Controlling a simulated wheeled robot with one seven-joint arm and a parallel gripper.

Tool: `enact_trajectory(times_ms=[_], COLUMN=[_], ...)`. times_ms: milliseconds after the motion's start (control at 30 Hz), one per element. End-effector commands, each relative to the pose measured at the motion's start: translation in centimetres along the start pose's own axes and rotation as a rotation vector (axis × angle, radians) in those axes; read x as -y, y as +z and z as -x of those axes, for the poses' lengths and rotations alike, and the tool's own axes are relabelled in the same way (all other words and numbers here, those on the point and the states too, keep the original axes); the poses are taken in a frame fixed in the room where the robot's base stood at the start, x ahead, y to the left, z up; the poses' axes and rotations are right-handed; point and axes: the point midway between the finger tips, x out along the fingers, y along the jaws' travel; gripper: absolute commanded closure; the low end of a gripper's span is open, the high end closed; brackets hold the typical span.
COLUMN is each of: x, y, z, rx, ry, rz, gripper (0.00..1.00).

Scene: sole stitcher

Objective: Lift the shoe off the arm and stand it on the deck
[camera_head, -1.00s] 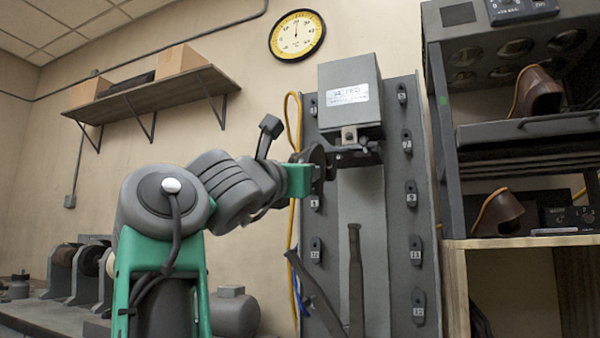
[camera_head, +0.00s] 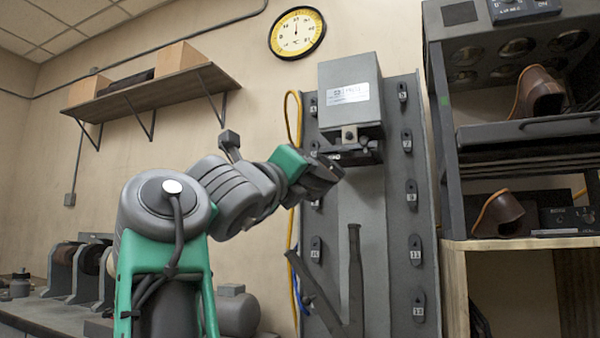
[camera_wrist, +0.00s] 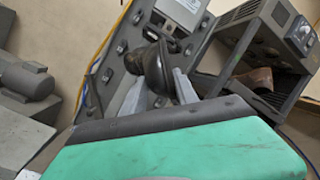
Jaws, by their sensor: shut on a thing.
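In the wrist view a dark, glossy shoe (camera_wrist: 157,68) sits between the pale fingers of my gripper (camera_wrist: 160,88), which is shut on it. In the head view my gripper (camera_head: 322,174) is in front of the grey stitcher column, just below the stitcher head (camera_head: 350,95), and tilts down to the right. There the shoe cannot be told apart from the dark gripper. The stitcher's upright grey arm (camera_head: 355,280) stands below and right of the gripper, its top apart from the gripper in the picture.
A wooden-topped bench (camera_head: 520,243) at right carries a brown shoe (camera_head: 498,213) and a dark control box (camera_head: 568,217). Another brown shoe (camera_head: 538,92) rests on the rack above. A yellow cable (camera_head: 292,245) runs beside the column. A wall shelf (camera_head: 150,95) hangs at left.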

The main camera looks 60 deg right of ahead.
Motion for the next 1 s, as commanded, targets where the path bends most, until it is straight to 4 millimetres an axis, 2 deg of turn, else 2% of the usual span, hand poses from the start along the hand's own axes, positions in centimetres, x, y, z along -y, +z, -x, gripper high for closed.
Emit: enact_trajectory(times_ms=[333,800,1000], x=[0.22,0.27,0.15], y=[0.1,0.18,0.06], z=[0.02,-0.02,0.03], rx=[0.002,0.002,0.002], ry=[-0.003,-0.003,-0.004], rz=[0.062,0.746,0.799], gripper=[1.0,1.0,1.0])
